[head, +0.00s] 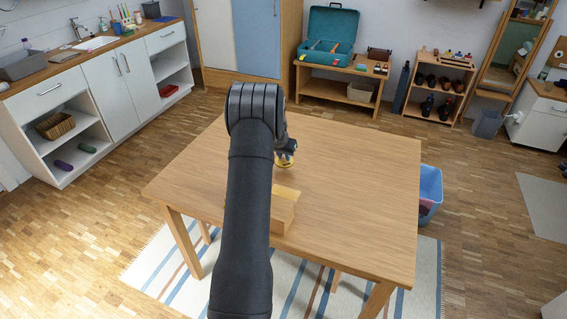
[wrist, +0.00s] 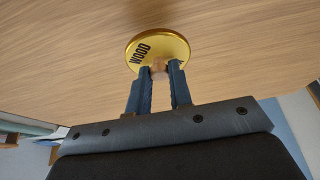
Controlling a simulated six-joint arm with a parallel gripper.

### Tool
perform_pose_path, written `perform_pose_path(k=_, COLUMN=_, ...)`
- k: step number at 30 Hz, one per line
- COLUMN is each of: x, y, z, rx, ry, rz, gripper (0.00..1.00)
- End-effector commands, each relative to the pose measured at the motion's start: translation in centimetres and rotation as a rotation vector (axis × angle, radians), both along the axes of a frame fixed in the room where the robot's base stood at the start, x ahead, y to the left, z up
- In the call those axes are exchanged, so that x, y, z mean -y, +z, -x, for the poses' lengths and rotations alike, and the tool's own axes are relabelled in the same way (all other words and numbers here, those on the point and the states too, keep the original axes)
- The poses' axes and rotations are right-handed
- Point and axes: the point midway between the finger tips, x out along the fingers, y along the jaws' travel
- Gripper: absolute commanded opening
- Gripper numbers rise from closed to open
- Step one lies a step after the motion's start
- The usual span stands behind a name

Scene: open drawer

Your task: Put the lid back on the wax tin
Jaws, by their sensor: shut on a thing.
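The lid is a round gold disc marked "WOOD" (wrist: 150,46) with a small wooden knob. My gripper (wrist: 158,70) is shut on the knob, one blue finger on each side. In the head view my gripper (head: 286,150) is over the wooden table, with the yellow lid (head: 285,161) showing just under it. I cannot tell whether the lid touches anything below. I cannot make out the wax tin in either view; my arm covers part of the table.
A light wooden box or drawer (head: 285,208) is on the near part of the table (head: 360,190), partly hidden by my arm. The table's right side is clear. A blue bin (head: 430,190) stands on the floor beside the table's right edge.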

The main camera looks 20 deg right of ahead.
Motion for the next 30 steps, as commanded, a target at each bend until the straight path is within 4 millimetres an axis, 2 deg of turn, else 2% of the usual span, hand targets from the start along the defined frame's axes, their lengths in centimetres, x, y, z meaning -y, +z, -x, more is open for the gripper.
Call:
perform_pose_path(k=1, x=1.0, y=0.7, z=1.4, rx=-0.002, ry=-0.008, rz=-0.001, gripper=0.00)
perform_pose_path(k=9, x=4.0, y=4.2, z=6.5, rx=-0.001, ry=-0.006, rz=0.001, gripper=0.00)
perform_pose_path(k=15, x=5.5, y=5.9, z=9.0, rx=-0.002, ry=-0.005, rz=-0.001, gripper=0.00)
perform_pose_path(k=18, x=5.3, y=6.3, z=9.2, rx=-0.002, ry=0.004, rz=-0.001, gripper=0.00)
perform_pose_path(k=20, x=4.5, y=6.4, z=8.8, rx=-0.002, ry=0.017, rz=-0.001, gripper=0.00)
perform_pose_path(k=23, x=1.9, y=6.3, z=7.3, rx=-0.003, ry=0.055, rz=-0.001, gripper=0.00)
perform_pose_path(k=30, x=-7.2, y=5.9, z=2.7, rx=-0.003, ry=0.175, rz=-0.001, gripper=0.00)
